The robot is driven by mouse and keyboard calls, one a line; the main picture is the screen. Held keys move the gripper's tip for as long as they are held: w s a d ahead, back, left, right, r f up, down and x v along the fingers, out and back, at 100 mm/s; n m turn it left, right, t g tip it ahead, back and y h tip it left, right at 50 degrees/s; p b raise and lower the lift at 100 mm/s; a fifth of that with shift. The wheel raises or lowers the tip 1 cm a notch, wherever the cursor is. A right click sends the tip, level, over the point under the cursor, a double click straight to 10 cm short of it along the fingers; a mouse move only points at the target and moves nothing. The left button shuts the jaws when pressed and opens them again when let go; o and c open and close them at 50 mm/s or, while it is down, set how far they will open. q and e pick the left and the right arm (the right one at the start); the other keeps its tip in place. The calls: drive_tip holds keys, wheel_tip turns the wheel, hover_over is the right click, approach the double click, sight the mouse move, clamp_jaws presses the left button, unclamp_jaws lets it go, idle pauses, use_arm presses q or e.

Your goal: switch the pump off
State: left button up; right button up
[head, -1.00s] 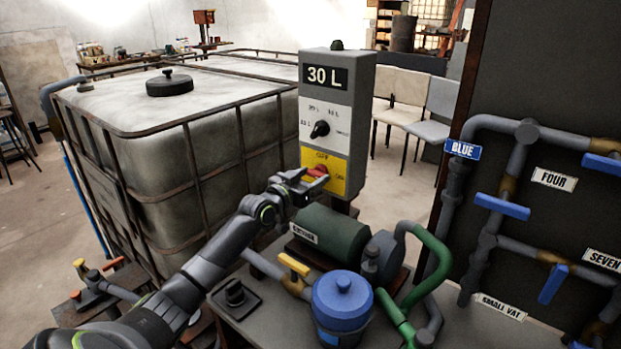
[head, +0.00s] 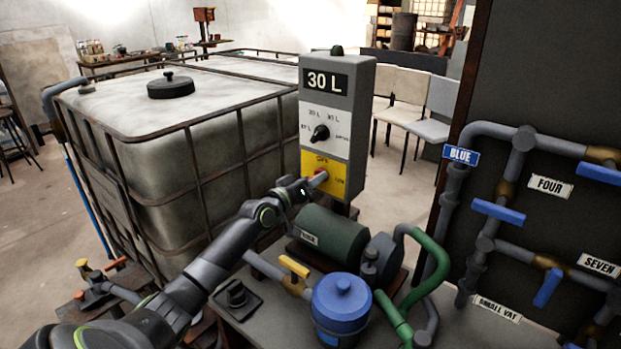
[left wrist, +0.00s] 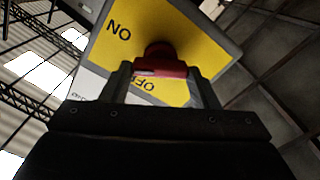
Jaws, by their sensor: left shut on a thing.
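The grey control box (head: 361,120) stands upright behind the pump and shows "30 L". Its lower yellow plate (head: 310,158) carries a red switch handle (head: 321,174). In the left wrist view, the red handle (left wrist: 160,69) sits between my left gripper's two fingers, and the yellow plate (left wrist: 195,55) reads ON and OFF. My left gripper (head: 312,182) is shut on this handle and hides part of it in the head view. The pump with its green motor (head: 335,236) is below the box. My right gripper is not in view.
A black selector knob (head: 320,133) is above the yellow plate. A large caged tank (head: 150,180) stands at the left. A blue-lidded pot (head: 342,295), a yellow-handled valve (head: 294,266) and a green hose (head: 440,262) are close below. Blue-handled valves (head: 498,211) line the right panel.

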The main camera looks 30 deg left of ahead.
use_arm(q)
drive_tip(key=n+p, duration=0.3)
drive_tip(key=n, duration=0.8)
drive_tip(key=shift+a+f+n, duration=0.1)
drive_tip(key=shift+f+n, duration=0.05)
drive_tip(key=shift+n, duration=0.45)
drive_tip(key=o, duration=1)
